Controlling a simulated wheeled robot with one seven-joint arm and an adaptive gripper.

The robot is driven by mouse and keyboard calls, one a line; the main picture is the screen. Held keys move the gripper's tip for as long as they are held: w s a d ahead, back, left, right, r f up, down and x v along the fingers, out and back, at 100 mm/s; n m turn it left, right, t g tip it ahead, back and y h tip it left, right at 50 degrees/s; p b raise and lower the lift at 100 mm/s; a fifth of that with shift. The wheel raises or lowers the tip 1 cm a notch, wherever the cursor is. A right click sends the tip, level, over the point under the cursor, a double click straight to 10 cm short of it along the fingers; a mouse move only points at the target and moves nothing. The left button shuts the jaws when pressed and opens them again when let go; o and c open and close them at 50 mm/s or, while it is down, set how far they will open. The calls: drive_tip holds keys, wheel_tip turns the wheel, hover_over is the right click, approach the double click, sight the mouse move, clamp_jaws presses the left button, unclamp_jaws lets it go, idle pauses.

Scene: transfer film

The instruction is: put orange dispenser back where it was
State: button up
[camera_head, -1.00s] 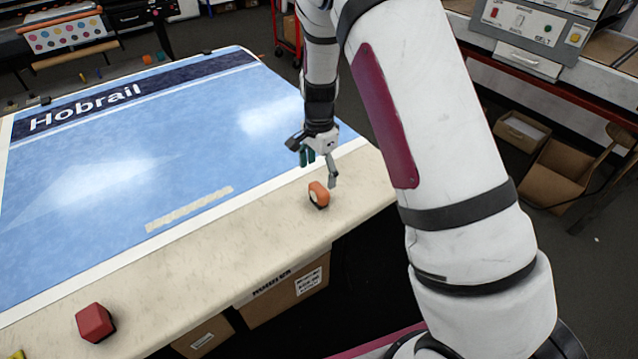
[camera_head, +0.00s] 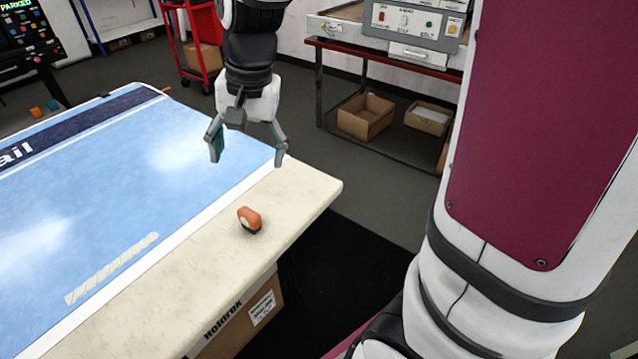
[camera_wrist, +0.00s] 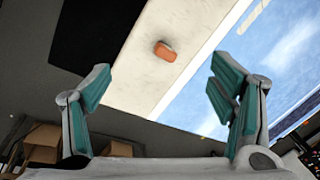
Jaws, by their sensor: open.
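The orange dispenser (camera_head: 249,220) stands on the bare cream border of the table (camera_head: 215,262), near its front right corner. In the wrist view the dispenser (camera_wrist: 165,51) lies beyond the fingertips, a little left of the middle of the gap between them. My gripper (camera_head: 247,160) is open and empty, raised above the table's right end and behind the dispenser in the head view. Its two teal-padded fingers (camera_wrist: 160,82) are spread wide in the wrist view. Nothing touches the dispenser.
A blue printed film (camera_head: 150,180) covers most of the table, with a pale strip of tape (camera_head: 112,268) near its front edge. A labelled carton (camera_head: 240,318) is under the table. A red cart (camera_head: 200,45) and a bench with boxes (camera_head: 366,116) stand behind.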

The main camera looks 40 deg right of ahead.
drive_tip(key=s+r+n+t, duration=0.1)
drive_tip(key=s+n, duration=0.3)
drive_tip(key=s, duration=0.5)
drive_tip(key=s+d+r+n+t+h, duration=0.1)
drive_tip(key=s+r+n, duration=0.2)
drive_tip(key=s, duration=0.7)
drive_tip(key=shift+s+d+r+n, duration=0.15)
drive_tip(key=shift+s+r+n, duration=0.2)
drive_tip(key=shift+r, duration=0.5)
drive_tip(key=shift+w, duration=0.1)
